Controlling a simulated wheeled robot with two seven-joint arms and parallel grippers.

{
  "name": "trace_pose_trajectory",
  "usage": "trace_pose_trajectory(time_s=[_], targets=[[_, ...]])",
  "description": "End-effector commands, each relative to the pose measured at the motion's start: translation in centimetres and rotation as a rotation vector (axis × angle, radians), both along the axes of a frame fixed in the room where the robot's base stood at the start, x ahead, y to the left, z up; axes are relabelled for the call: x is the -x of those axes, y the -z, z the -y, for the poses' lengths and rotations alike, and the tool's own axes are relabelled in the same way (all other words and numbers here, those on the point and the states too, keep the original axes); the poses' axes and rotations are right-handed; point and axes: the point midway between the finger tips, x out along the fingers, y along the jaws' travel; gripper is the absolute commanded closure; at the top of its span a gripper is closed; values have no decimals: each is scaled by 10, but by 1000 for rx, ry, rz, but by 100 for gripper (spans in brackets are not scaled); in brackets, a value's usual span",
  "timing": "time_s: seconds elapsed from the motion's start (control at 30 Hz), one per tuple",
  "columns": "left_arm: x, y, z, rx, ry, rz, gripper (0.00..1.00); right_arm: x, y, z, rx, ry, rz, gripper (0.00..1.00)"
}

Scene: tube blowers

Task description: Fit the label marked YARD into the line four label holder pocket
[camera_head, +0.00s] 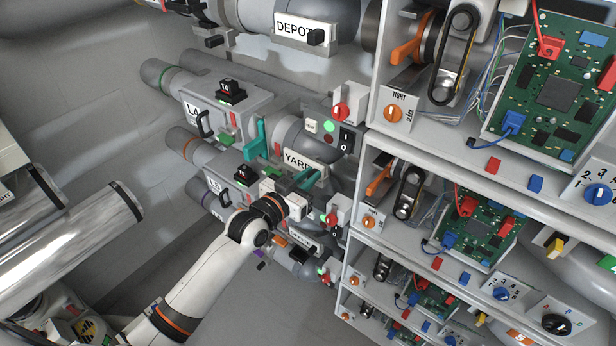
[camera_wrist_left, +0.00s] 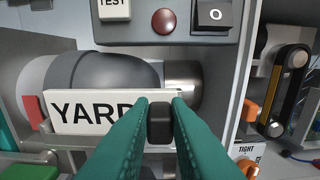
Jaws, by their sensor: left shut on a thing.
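The white YARD label (camera_head: 305,162) is in front of a grey pipe on the middle line. In the left wrist view the YARD label (camera_wrist_left: 90,110) faces me, slightly tilted, with a black knob (camera_wrist_left: 160,122) at its right end. My left gripper (camera_head: 316,174) has teal fingers; in the left wrist view the left gripper (camera_wrist_left: 160,120) is shut on that knob. A grey rail (camera_wrist_left: 45,150), perhaps part of the label holder pocket, shows just below the label. The fingers hide part of this area, and I cannot tell whether the label is inside it. My right gripper is not in view.
The L4 housing (camera_head: 193,112) and a teal lever (camera_head: 257,140) are left of the label. A control panel (camera_head: 325,130) with switches sits just above it. A shelf rack with circuit boards (camera_head: 555,85) stands right. A DEPOT label (camera_head: 294,29) is on the upper pipe.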

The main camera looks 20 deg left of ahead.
Motion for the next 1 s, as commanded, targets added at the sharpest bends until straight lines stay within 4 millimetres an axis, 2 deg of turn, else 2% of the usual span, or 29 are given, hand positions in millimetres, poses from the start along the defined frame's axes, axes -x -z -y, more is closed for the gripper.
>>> trace_pose_trajectory(time_s=[0.5, 0.53, 0.67, 1.0], targets=[[0, 7, 0, 0, 0, -1, 100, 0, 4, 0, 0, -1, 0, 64], [0, 7, 0, 0, 0, -1, 81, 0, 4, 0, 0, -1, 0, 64], [0, 7, 0, 0, 0, -1, 60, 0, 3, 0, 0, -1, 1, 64], [3, 7, -1, 0, 0, -1, 59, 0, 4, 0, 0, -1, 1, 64]])
